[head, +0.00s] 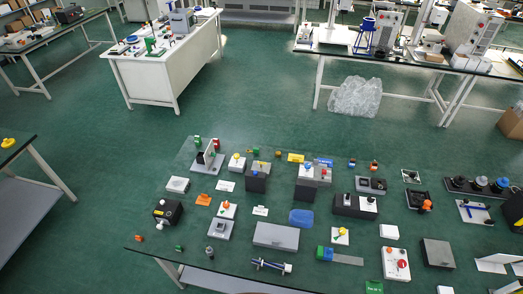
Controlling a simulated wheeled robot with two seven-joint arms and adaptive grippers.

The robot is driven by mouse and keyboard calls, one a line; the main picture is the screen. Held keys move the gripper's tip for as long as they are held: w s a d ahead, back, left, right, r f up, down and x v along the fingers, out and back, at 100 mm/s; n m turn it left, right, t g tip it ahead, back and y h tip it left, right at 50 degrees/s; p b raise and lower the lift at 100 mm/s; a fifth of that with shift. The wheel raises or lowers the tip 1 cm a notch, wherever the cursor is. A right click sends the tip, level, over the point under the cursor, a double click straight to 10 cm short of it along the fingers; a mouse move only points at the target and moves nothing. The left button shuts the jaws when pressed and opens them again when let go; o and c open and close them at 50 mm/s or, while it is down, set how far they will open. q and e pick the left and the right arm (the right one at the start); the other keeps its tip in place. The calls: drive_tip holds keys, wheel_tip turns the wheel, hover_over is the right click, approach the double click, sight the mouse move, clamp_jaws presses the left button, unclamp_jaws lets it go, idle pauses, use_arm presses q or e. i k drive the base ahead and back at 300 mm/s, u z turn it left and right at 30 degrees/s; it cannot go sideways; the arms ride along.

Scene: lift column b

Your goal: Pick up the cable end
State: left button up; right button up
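I cannot make out a cable end for certain; the parts on the near table (152,258) are small in the head view. A slim piece with blue and white ends (271,265) lies near the table's front edge, and I cannot tell whether it is a cable. A black box with a yellow mark (167,212) stands at the table's left. A black box with a grey top (355,205) stands right of the middle. Neither of my grippers is in view, so their state is hidden.
The near table is crowded with small fixtures, including a grey box (276,236), a blue block (301,218) and a white box with a red button (396,263). Green floor (260,95) lies open beyond it. A clear plastic bag (356,97) lies under a far bench.

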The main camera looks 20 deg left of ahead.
sight(209, 251)
drive_tip(key=u, duration=0.7)
drive_tip(key=k, duration=0.45)
drive_tip(key=u, duration=0.65)
drive_tip(key=i, duration=0.5)
